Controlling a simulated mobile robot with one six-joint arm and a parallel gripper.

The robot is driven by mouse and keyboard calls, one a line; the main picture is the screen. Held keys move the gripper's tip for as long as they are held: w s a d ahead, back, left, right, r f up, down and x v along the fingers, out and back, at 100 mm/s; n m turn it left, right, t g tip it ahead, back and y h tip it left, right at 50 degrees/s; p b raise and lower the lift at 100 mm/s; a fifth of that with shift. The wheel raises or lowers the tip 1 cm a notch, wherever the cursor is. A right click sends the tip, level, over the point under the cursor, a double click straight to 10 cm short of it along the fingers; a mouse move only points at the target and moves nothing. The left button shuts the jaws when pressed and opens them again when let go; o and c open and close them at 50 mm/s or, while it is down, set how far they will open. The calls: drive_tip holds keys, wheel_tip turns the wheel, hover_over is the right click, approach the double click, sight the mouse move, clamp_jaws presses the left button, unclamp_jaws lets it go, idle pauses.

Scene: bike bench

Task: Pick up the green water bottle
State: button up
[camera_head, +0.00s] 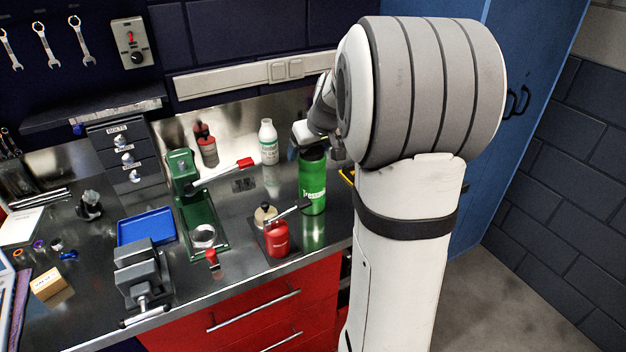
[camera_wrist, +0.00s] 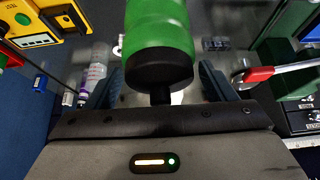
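The green water bottle (camera_head: 312,182) stands upright on the bench near its right end, with white lettering on its side. Its top is partly hidden by my gripper (camera_head: 322,146) in the head view. In the wrist view, the bottle's green body (camera_wrist: 158,25) and black cap (camera_wrist: 158,68) show between the two dark fingers of my gripper (camera_wrist: 160,85). The fingers are apart, one on each side of the cap, with a visible gap to it. I see no contact with the bottle.
A red can (camera_head: 277,238) with a lever stands just left of the bottle. A white bottle (camera_head: 268,142) stands behind. A green press (camera_head: 188,190) with a red-handled lever, a blue tray (camera_head: 146,227) and a vise (camera_head: 142,275) are further left. A yellow device (camera_wrist: 35,25) shows in the wrist view.

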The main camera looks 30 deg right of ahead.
drive_tip(key=c, duration=1.1)
